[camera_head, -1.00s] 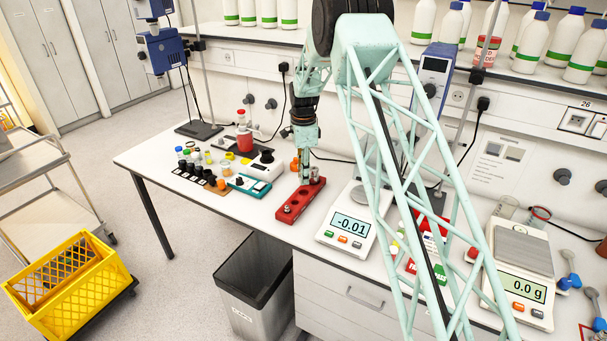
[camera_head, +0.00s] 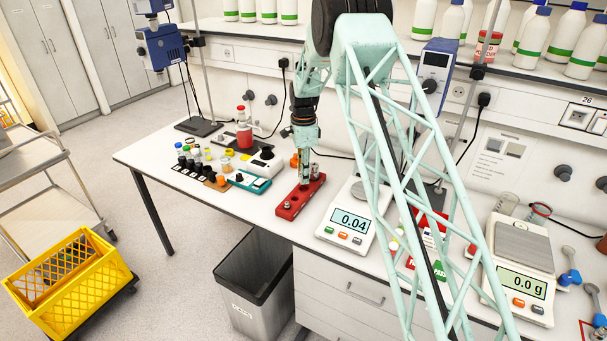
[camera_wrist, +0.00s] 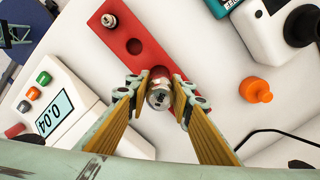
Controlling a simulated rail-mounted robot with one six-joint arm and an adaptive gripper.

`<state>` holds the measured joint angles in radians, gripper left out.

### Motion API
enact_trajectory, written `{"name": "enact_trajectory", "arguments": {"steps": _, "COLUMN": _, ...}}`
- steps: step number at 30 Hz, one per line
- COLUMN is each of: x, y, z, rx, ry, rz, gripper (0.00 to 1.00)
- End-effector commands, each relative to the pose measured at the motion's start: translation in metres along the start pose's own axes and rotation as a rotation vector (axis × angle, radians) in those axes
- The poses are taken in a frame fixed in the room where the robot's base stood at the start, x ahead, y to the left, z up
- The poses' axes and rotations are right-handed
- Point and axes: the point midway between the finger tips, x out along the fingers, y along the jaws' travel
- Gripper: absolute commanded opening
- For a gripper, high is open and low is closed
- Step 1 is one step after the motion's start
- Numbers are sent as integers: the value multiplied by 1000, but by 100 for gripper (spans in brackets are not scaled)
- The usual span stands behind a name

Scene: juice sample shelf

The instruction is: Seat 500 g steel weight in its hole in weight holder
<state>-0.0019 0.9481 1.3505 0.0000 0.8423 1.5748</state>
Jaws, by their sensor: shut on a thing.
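The red weight holder (camera_head: 284,212) lies on the bench, a long block with holes along its top. It crosses the top middle of the wrist view (camera_wrist: 118,36). My gripper (camera_wrist: 164,90) is shut on a steel weight (camera_wrist: 158,99) with a shiny knobbed top, and the gripper (camera_head: 304,182) stands over the far half of the holder. The fingers cover much of the weight and of the hole area, so I cannot tell whether its base is inside a hole. A smaller weight (camera_wrist: 108,20) stands at the near end. An empty hole (camera_wrist: 134,46) shows between them.
A balance (camera_head: 346,228) reading 0.04 stands close to the right of the holder. An orange knobbed object (camera_wrist: 256,90) lies near its far end. A teal device (camera_head: 250,182) and several small vials are to the left. The bench front edge is close to the holder.

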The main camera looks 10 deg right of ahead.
Motion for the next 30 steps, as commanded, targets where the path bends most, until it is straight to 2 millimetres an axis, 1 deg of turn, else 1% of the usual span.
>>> {"name": "enact_trajectory", "arguments": {"steps": 18, "x": 29, "y": 0, "z": 0, "rx": 0, "ry": 0, "rz": 0, "gripper": 0}}
{"name": "enact_trajectory", "arguments": {"steps": 30, "x": 28, "y": 0, "z": 0, "rx": 0, "ry": 0, "rz": 0, "gripper": 0}}
